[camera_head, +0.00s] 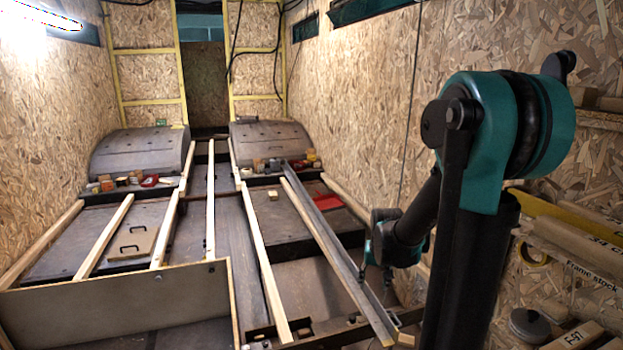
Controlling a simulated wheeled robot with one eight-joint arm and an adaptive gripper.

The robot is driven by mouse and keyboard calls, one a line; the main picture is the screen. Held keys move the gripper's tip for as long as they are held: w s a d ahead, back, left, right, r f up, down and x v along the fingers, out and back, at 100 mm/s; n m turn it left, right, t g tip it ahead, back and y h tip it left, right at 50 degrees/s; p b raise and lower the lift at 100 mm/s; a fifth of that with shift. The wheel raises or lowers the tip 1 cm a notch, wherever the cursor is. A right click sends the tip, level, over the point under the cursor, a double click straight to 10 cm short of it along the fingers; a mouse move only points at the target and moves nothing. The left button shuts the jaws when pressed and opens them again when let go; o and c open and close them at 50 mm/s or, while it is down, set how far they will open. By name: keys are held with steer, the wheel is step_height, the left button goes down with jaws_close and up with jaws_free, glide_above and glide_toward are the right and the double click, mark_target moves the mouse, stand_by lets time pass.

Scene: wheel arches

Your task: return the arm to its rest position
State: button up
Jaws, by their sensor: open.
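My arm rises at the right of the head view, with a large teal joint and dark links. It bends down and left to a teal and black wrist. My gripper (375,278) hangs below that wrist, pointing down, with its thin dark fingers apart. I see nothing between the fingers.
Two dark wheel arches stand at the back, left (140,152) and right (272,138). Pale wooden battens (262,255) run lengthwise over the floor. A low board (120,303) stands at front left. Chipboard walls (372,110) close both sides. Long stock and boxes (575,250) lie at right.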

steer(key=s+n+t, duration=0.1)
steer(key=s, duration=1.6)
steer(key=shift+s+f+n, duration=0.2)
steer(key=shift+f+n, duration=0.2)
